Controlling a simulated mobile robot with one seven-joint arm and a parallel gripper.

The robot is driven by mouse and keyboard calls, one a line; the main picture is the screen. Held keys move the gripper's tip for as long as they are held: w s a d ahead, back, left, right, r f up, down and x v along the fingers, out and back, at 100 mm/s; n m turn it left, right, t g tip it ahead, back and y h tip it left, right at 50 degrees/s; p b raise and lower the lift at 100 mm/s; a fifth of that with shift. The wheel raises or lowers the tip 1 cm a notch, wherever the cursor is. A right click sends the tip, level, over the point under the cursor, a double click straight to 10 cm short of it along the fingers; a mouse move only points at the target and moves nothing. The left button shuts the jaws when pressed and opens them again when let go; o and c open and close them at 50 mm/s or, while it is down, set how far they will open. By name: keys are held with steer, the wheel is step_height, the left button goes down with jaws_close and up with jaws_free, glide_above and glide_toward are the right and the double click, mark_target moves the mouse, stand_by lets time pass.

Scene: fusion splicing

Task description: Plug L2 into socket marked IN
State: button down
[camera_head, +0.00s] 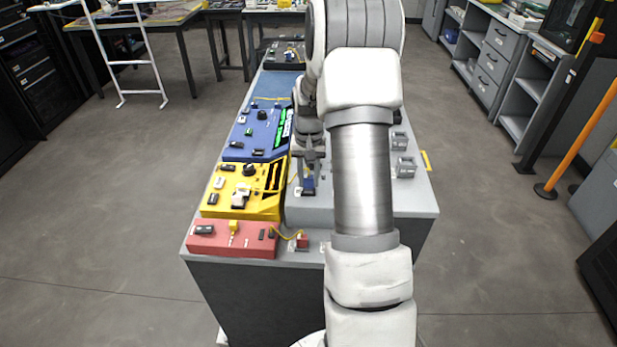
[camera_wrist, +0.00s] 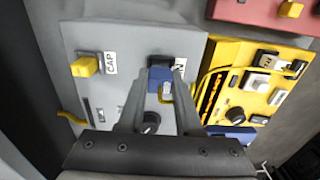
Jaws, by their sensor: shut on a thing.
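My gripper (camera_wrist: 159,82) is shut on a blue plug (camera_wrist: 160,74) in the wrist view. No L2 mark is readable on it. The plug is at a black socket (camera_wrist: 166,61) on the grey panel; I cannot tell whether it is seated or just in front. A white label (camera_wrist: 180,65) beside the socket shows an N, partly hidden by a finger. A yellow cable (camera_wrist: 166,93) loops near the plug. In the head view, my gripper (camera_head: 309,160) points down over the grey panel, with the blue plug (camera_head: 308,184) below it.
A yellow plug (camera_wrist: 86,66) sits at a socket marked CAP (camera_wrist: 111,63) on the same panel. A yellow unit (camera_head: 232,202) and a blue unit (camera_head: 255,138) stand left of the panel, with a red unit (camera_head: 232,247) in front. My arm hides much of the bench.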

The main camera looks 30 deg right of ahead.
steer(key=shift+f+b, duration=0.4)
steer(key=shift+f, duration=0.2)
stand_by(0.3)
steer(key=c, duration=0.5)
jaws_free()
step_height(320, 180, up, 18)
steer(key=p, duration=0.1)
steer(key=shift+f, duration=0.25)
